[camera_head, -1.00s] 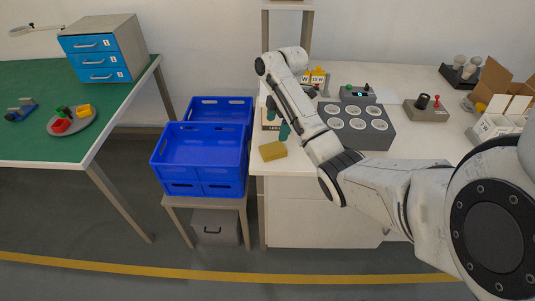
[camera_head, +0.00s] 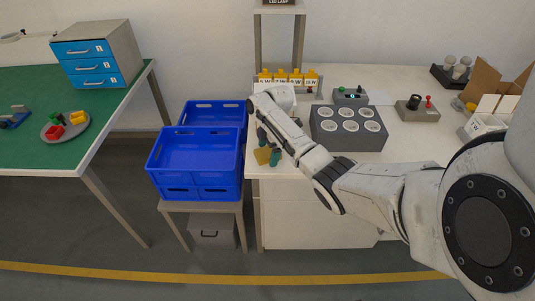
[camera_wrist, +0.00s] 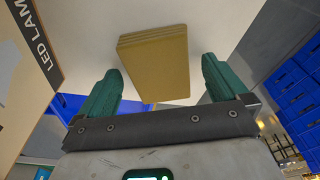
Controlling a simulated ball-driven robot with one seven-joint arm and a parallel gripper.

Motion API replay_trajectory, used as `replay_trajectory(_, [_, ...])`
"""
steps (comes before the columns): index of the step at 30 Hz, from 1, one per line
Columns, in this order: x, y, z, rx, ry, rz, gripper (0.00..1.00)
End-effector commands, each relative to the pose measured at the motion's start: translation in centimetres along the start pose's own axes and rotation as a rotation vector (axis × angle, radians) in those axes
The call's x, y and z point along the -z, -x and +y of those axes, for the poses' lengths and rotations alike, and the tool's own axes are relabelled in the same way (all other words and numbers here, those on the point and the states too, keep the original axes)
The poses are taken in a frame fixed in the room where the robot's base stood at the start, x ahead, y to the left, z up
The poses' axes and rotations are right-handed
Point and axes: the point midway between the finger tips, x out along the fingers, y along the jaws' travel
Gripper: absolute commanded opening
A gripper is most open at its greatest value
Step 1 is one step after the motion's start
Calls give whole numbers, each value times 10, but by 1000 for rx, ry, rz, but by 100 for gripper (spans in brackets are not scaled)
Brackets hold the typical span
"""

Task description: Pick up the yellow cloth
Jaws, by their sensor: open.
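The yellow cloth (camera_head: 262,155) lies folded flat near the front left corner of the white workbench (camera_head: 300,172). In the head view my gripper (camera_head: 267,148) is over it and hides part of it. In the wrist view the cloth (camera_wrist: 155,62) is a folded stack ahead of my fingers, roughly centred between them. My gripper (camera_wrist: 160,90) is open, its two green fingers spread wide with nothing held. I cannot tell the exact height of the fingertips above the cloth.
Blue crates (camera_head: 195,165) stand on a low stand left of the bench. A grey block with round sockets (camera_head: 348,128) is right of my gripper. A board lettered LED LAMP (camera_wrist: 32,50) is close by in the wrist view. Yellow-topped holders (camera_head: 288,77) stand behind.

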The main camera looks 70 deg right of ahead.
Motion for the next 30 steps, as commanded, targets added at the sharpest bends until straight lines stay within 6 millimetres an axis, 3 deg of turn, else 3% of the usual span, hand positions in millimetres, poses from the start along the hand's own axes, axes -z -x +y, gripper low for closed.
replay_trajectory(6, [0,0,0,-1,1,0,99])
replay_trajectory(26, [0,0,0,-1,0,0,36])
replay_trajectory(30, [0,0,0,-1,0,0,35])
